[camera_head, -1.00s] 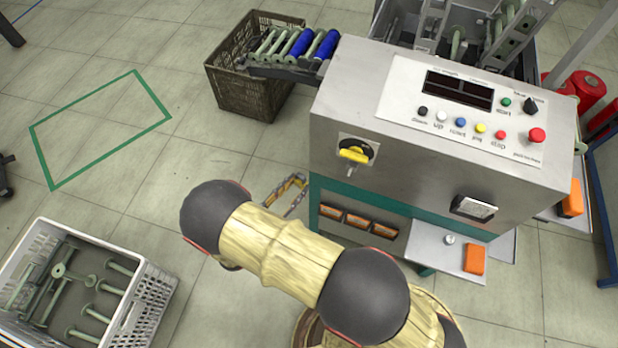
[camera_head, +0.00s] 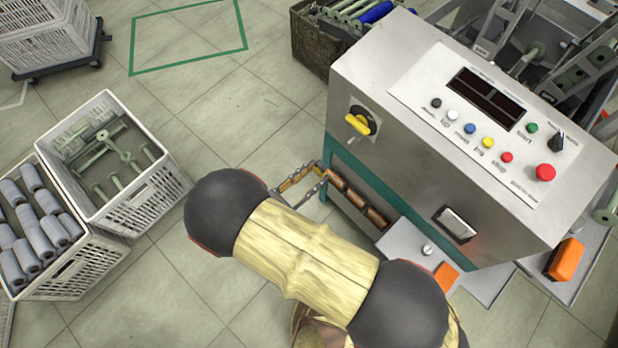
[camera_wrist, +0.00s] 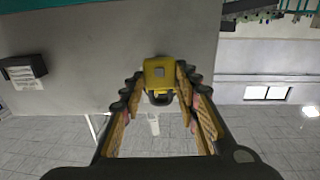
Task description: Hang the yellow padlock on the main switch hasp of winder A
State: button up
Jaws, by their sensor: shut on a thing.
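The yellow padlock (camera_wrist: 160,73) is between the fingertips of my gripper (camera_wrist: 160,80) in the wrist view, with its dark shackle toward the palm side. My gripper also shows in the head view (camera_head: 300,184), beyond my arm, low in front of the winder (camera_head: 385,95); I cannot make out the padlock there. The main switch, a yellow handle (camera_head: 358,125) on a black disc, is on the winder's left-hand face, above and right of my gripper and apart from it. A small pale part hangs by the handle; I cannot tell its hasp clearly.
A white crate of green bobbins (camera_head: 172,190) and a crate of grey spools (camera_head: 85,262) stand left. A dark crate (camera_head: 312,55) stands behind the winder. A metal shelf (camera_head: 400,245) juts out at the winder's foot. The floor between crates and winder is clear.

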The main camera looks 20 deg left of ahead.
jog(key=x, duration=0.4)
jog(key=shift+w+d, duration=0.1)
jog(key=shift+w, duration=0.2)
jog(key=shift+w+d, duration=0.2)
jog(key=shift+w, duration=0.15)
jog(key=p+x, duration=0.1)
jog(key=x, duration=0.6)
dwell(2.7)
jog(key=shift+w+f+b, duration=0.1)
jog(key=shift+f+b, duration=0.2)
jog(key=shift+f, duration=0.1)
dwell(0.6)
jog(key=o, duration=1.4)
jog(key=shift+c, duration=0.2)
